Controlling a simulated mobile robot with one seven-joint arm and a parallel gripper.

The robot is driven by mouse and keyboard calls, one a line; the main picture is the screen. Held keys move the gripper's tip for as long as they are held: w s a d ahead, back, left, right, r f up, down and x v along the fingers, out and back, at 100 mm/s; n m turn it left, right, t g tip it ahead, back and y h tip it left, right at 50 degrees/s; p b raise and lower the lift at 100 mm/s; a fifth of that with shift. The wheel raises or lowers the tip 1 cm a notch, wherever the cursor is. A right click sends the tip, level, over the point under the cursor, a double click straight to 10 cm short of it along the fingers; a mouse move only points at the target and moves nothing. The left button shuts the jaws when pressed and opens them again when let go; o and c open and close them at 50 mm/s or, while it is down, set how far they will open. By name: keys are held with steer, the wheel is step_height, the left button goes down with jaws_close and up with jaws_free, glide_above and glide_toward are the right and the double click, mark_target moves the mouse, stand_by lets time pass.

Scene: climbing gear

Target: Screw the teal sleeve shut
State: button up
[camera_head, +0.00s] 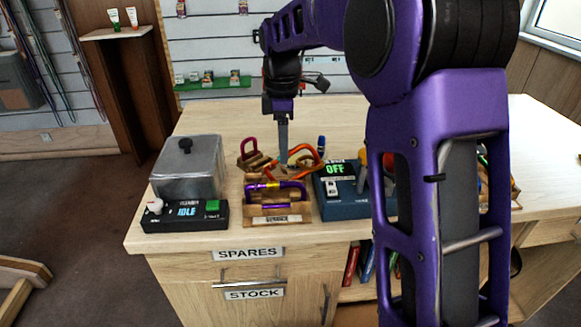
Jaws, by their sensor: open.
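A purple carabiner (289,195) stands in a wooden holder in front, and a crimson one (250,143) behind left. A lidded metal box (186,172) and a black unit reading IDLE (186,215) stand left. A blue unit reading OFF (350,205) stands right. My arm hides the counter's right part.

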steer(key=shift+w, duration=0.15)
steer(key=shift+f, duration=0.15)
steer(key=shift+f+b, duration=0.7)
steer(key=shift+f, duration=0.55)
steer(key=shift+s+b, duration=0.3)
steer(key=shift+s, duration=0.7)
steer(key=r+p, duration=0.2)
steer(key=p, duration=0.1)
steer(key=shift+w+r, duration=0.2)
steer(key=shift+r, duration=0.2)
